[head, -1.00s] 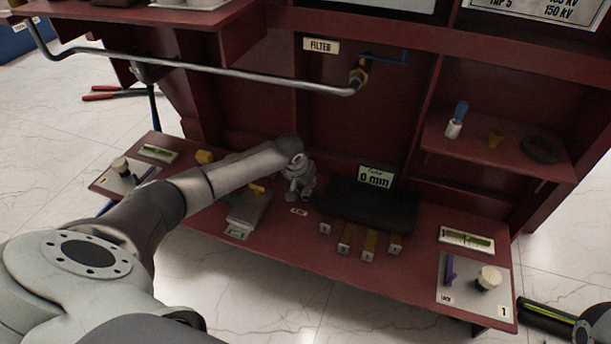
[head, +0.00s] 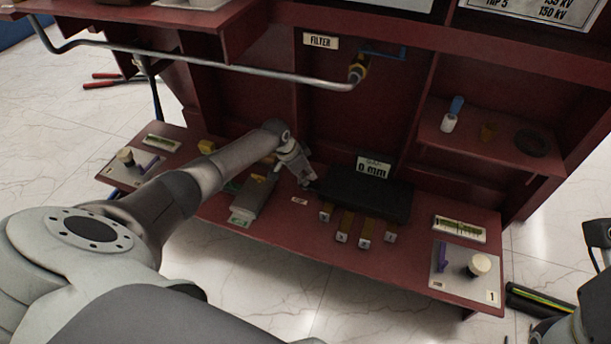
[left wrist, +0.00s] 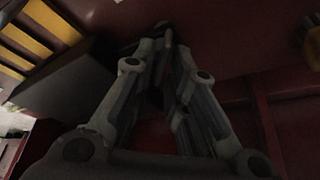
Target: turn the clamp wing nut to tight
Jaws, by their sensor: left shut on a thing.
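The display (head: 373,168) behind the block reads 0 mm.
The black block (head: 365,195) stands close to the right of the gripper, with several yellow bars in front. A grey box (head: 253,198) lies to the left. A pipe (head: 250,76) crosses above. Panels with knobs (head: 479,265) sit at the shelf ends.

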